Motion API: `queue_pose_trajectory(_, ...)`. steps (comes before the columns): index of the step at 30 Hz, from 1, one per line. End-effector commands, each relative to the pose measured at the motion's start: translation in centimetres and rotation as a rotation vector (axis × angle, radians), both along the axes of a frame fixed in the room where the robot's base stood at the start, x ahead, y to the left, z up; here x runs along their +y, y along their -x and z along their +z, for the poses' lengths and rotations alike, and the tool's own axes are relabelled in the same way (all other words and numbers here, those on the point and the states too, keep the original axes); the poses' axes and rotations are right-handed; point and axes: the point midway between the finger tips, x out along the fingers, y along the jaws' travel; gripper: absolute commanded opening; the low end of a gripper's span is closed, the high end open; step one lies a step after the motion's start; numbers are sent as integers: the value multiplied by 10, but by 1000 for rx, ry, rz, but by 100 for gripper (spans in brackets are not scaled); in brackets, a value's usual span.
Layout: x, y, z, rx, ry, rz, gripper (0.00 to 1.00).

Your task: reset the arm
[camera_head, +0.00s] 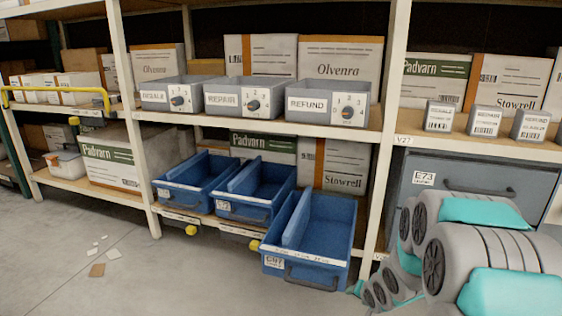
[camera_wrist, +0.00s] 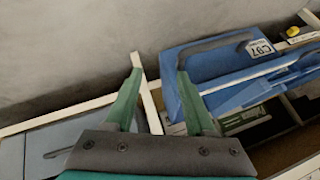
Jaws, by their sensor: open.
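My gripper (camera_wrist: 159,76) shows in the wrist view with two green fingers apart and nothing held between them. A white rack post shows beyond the gap. The right finger overlaps the front of the blue bin (camera_wrist: 225,62) labelled C97; I cannot tell if it touches. In the head view, my grey and teal arm (camera_head: 480,240) is folded at the lower right, in front of the grey E73 drawer. The gripper's fingers are mostly hidden there. The same blue bin (camera_head: 331,232) sticks out from the lower shelf, just left of the arm.
Two more blue bins (camera_head: 192,185) sit further in on the lower shelf. Dial boxes (camera_head: 327,103) line the middle shelf, with small labelled boxes (camera_head: 488,122) to the right. A white post (camera_head: 385,190) stands beside my arm. The left floor is open, with small scraps (camera_head: 97,270).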

Motion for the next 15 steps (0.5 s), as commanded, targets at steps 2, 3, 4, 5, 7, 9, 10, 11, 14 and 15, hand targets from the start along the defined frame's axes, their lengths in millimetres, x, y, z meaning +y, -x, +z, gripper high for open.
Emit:
queue_pose_trajectory(2, -4, 18, 20, 49, 69, 18, 55)
queue_pose_trajectory(3, -7, 29, 27, 79, 100, 24, 55)
queue_pose_trajectory(4, -8, 38, 32, 104, 122, 32, 55)
queue_pose_trajectory(5, -9, 47, 38, 128, 143, 38, 55)
queue_pose_trajectory(7, -10, 70, 51, 187, 185, 57, 55)
queue_pose_trajectory(9, -10, 94, 65, 243, 218, 78, 55)
queue_pose_trajectory(10, -9, 105, 70, 270, 229, 88, 55)
queue_pose_trajectory(11, -8, 117, 75, 295, 240, 100, 55)
queue_pose_trajectory(14, -2, 156, 92, 382, 266, 143, 55)
queue_pose_trajectory(15, 1, 172, 100, 413, 272, 162, 55)
